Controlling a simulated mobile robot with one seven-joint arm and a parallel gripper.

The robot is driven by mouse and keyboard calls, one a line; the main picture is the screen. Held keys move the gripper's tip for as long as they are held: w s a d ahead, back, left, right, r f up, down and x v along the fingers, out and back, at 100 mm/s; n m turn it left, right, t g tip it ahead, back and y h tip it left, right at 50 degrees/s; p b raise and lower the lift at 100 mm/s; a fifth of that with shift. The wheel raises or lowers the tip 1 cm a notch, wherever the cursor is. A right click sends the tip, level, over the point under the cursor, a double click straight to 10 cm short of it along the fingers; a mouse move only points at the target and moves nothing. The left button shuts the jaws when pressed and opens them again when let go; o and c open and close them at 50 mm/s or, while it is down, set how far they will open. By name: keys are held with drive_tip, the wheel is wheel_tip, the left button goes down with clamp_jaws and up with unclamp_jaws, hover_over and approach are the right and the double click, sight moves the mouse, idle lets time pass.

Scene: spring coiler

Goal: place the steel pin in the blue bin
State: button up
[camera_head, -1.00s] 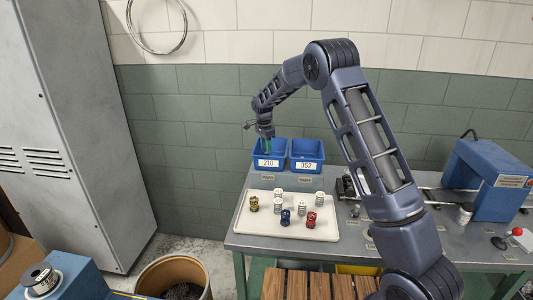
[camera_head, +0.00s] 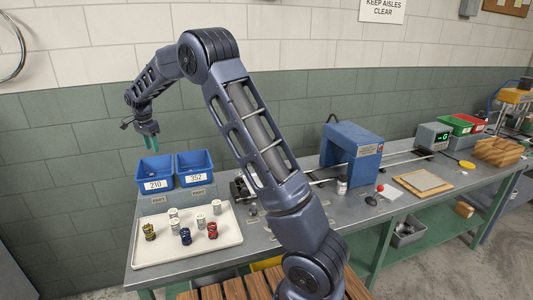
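Two blue bins stand side by side at the back left of the bench: the left blue bin (camera_head: 155,172) labelled 210 and the right blue bin (camera_head: 196,168) labelled 352. My gripper (camera_head: 150,144) points down above the left bin, its green fingers apart with nothing visible between them. I cannot make out the steel pin in this view; the bin interiors are too small and dark to tell what lies in them.
A white tray (camera_head: 225,240) with several small coloured and white items is in front of the bins. A blue machine (camera_head: 350,150) with rails stands to the right. Red and green bins (camera_head: 466,122) and a digital box (camera_head: 432,136) are further right.

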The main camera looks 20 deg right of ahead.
drive_tip(key=s+d+r+n+t, duration=0.1)
drive_tip(key=s+d+r+n, duration=0.1)
drive_tip(key=s+d+r, duration=0.55)
drive_tip(key=s+d+r+n+y, duration=0.15)
drive_tip(key=s+d, duration=0.25)
drive_tip(key=d, duration=0.6)
drive_tip(key=s+d+r+n+t, duration=0.1)
drive_tip(key=s+d+r, duration=0.5)
drive_tip(key=d, duration=0.3)
drive_tip(key=s+d+f+n, duration=0.1)
drive_tip(key=s+d, duration=0.3)
drive_tip(key=s, duration=0.4)
drive_tip(key=s+d+f+n+t, duration=0.1)
drive_tip(key=s+d, duration=0.3)
drive_tip(key=s, duration=0.5)
drive_tip(key=s+d+f+n+t+h, duration=0.1)
drive_tip(key=s+d+f+n, duration=0.2)
drive_tip(key=s, duration=0.6)
drive_tip(key=shift+s+d+f+n, duration=0.2)
drive_tip(key=shift+d+n, duration=0.15)
drive_tip(key=shift+d, duration=0.7)
